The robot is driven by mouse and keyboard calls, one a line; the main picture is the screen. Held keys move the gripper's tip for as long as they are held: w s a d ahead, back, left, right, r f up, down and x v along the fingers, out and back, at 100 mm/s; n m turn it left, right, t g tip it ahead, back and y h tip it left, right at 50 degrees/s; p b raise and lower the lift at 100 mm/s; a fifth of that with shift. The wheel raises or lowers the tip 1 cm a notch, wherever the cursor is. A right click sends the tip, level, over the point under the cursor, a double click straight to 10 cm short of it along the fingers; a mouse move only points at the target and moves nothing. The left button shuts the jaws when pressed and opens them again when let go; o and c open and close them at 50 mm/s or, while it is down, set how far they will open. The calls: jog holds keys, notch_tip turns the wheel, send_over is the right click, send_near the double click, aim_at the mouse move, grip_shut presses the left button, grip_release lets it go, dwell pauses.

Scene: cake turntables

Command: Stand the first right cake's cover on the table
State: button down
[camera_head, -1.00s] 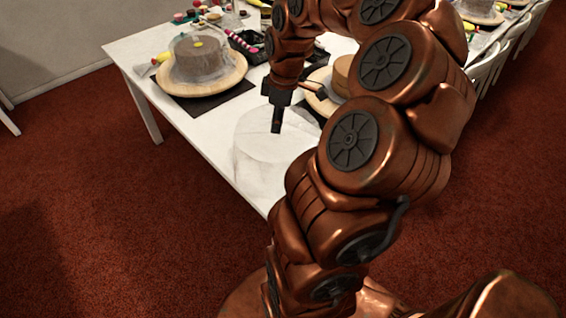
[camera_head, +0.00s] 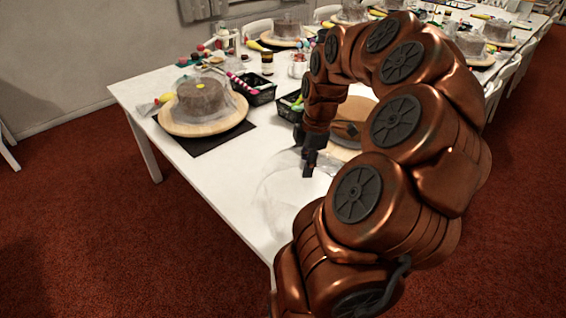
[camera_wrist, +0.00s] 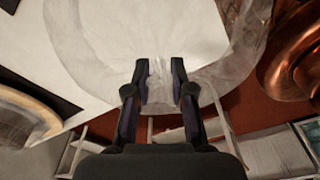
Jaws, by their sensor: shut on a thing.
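A clear, see-through cover (camera_head: 280,190) shows at the near right part of the white table (camera_head: 215,170), below and beside my gripper (camera_head: 309,168). In the wrist view my gripper (camera_wrist: 160,84) is shut on the edge of the cover (camera_wrist: 85,45), which curves widely around the fingertips. I cannot tell whether the cover touches the table or hangs just above it. The first right cake's wooden turntable (camera_head: 345,152) shows partly behind my arm; my arm hides most of that place.
A covered brown cake (camera_head: 201,98) stands on a wooden turntable (camera_head: 175,125) over a dark mat at the left. A black basket (camera_head: 252,90), jars and sweets stand behind. Bare table lies left of the cover; the near table edge is close to it.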

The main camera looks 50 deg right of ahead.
aim_at(283, 159)
jog(key=w, duration=0.2)
jog(key=w+p, duration=0.1)
jog(key=w, duration=0.5)
jog(key=shift+w+f+p, duration=0.1)
jog(key=shift+f+p, duration=0.9)
jog(key=shift+f, duration=1.35)
jog(key=c, duration=1)
grip_release()
jog(key=shift+r, duration=0.1)
